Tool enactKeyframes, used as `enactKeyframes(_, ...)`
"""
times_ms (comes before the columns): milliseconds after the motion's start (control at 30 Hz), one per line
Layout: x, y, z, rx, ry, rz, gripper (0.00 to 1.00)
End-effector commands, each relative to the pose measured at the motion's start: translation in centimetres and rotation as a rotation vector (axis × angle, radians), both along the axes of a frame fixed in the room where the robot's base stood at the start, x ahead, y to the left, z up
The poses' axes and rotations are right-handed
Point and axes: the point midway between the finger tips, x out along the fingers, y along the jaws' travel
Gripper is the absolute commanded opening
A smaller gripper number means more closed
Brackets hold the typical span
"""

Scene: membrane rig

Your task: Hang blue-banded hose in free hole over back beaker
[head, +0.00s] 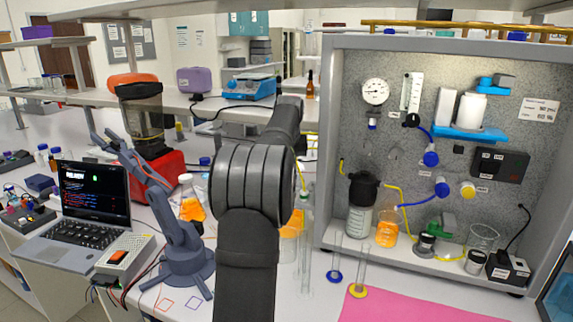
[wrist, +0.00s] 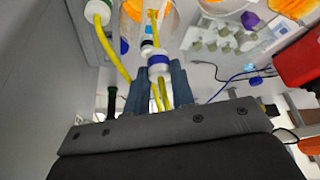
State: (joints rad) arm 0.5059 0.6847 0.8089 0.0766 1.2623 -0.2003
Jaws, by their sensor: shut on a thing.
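My gripper (wrist: 158,80) shows in the wrist view, shut on the blue-banded hose (wrist: 159,63). The hose has a white end piece with a blue band, and yellow tubing runs down between the fingers. Beyond it is a clear vessel with orange liquid (wrist: 133,10); a second yellow tube with a white, green-banded fitting (wrist: 98,12) hangs at the upper left. In the head view my arm hides the gripper and the hose end. An orange-filled beaker (head: 291,224) shows partly behind my arm. I cannot tell which hole is free or which beaker is the back one.
The grey rig panel (head: 400,170) with gauge and fittings stands at the right. Clear cylinders on blue (head: 334,275) and yellow (head: 357,290) bases stand before it. An orange flask (head: 191,208), a small blue arm (head: 185,245) and a laptop (head: 90,200) are at the left.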

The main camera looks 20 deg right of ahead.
Motion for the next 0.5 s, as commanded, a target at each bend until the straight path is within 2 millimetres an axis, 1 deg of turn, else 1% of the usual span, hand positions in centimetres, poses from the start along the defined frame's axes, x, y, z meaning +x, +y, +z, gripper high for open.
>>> enactKeyframes(500,0.01,0.00,-0.79,0.000,0.000,0.000,0.01)
